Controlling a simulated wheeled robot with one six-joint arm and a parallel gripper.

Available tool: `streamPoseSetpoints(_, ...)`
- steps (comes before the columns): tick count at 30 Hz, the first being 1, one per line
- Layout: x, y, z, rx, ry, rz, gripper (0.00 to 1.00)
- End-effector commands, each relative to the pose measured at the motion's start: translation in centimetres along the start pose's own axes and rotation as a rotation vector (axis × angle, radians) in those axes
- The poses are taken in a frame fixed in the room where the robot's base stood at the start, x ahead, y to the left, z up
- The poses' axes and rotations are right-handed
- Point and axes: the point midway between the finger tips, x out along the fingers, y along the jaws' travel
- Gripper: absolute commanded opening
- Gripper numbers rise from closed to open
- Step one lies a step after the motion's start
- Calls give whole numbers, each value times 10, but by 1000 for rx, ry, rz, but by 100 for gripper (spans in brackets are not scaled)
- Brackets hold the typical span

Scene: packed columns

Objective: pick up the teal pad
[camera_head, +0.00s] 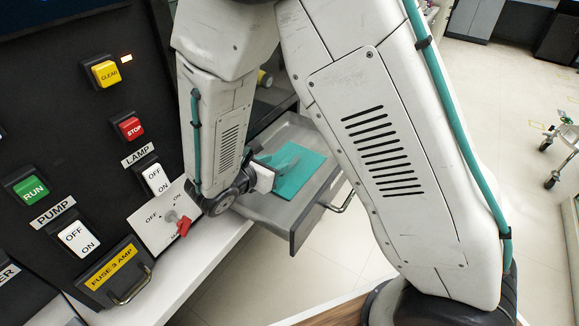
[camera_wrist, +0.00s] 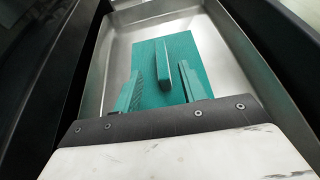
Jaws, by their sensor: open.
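The teal pad (camera_head: 302,178) lies flat on the floor of an open grey metal drawer (camera_head: 262,208). In the wrist view the pad (camera_wrist: 207,73) is a flat teal sheet with a raised upright bar (camera_wrist: 163,76) near its middle. My gripper (camera_wrist: 161,70) is open, with one teal finger on the left of the bar and one on the right. A gap shows between each finger and the bar. In the head view my gripper (camera_head: 284,162) is inside the drawer over the pad, and its fingers are hard to tell from the pad.
The drawer walls stand close around my gripper, and a handle (camera_head: 342,198) is on the drawer's front. A dark panel on the left carries a red STOP button (camera_head: 130,127), a white lamp switch (camera_head: 155,179) and a red-handled rotary switch (camera_head: 184,227). Open floor lies right.

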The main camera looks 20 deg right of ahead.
Motion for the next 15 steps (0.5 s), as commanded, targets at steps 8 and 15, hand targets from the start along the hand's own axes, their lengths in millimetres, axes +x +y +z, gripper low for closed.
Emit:
streamPoseSetpoints(8, 33, -1, -1, 0, 1, -3, 42)
streamPoseSetpoints(15, 67, -2, -1, 1, 0, -4, 42)
